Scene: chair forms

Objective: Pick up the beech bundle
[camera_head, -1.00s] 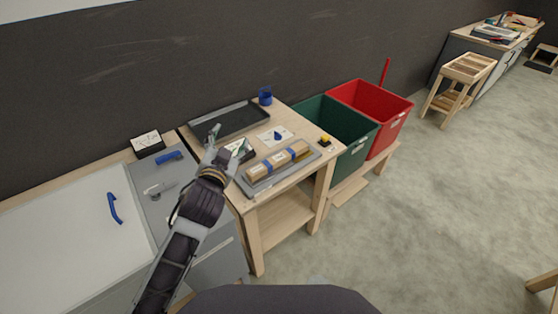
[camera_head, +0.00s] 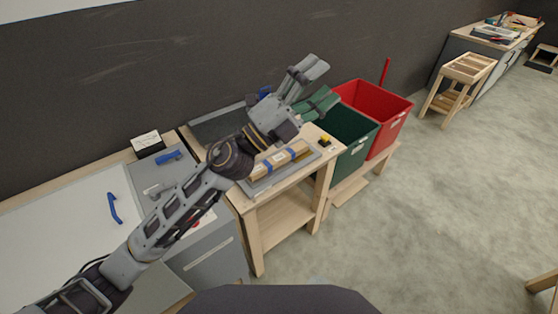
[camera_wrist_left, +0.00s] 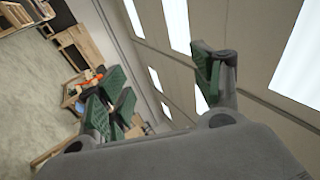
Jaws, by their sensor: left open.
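The beech bundle (camera_head: 286,157) is a long light-wood bundle with blue bands. It lies on a grey tray (camera_head: 262,185) at the front of the small wooden table (camera_head: 246,203). My left gripper (camera_head: 322,84) is raised above the table, beyond the bundle, pointing up and to the right. It is open and empty, with its fingers apart in the left wrist view (camera_wrist_left: 160,85). My left forearm and wrist hide the left part of the tabletop and the bundle's left end. The bundle is not visible in the left wrist view.
A green bin (camera_head: 352,134) and a red bin (camera_head: 385,103) stand right of the table. A dark tray (camera_head: 206,129) lies at the table's back.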

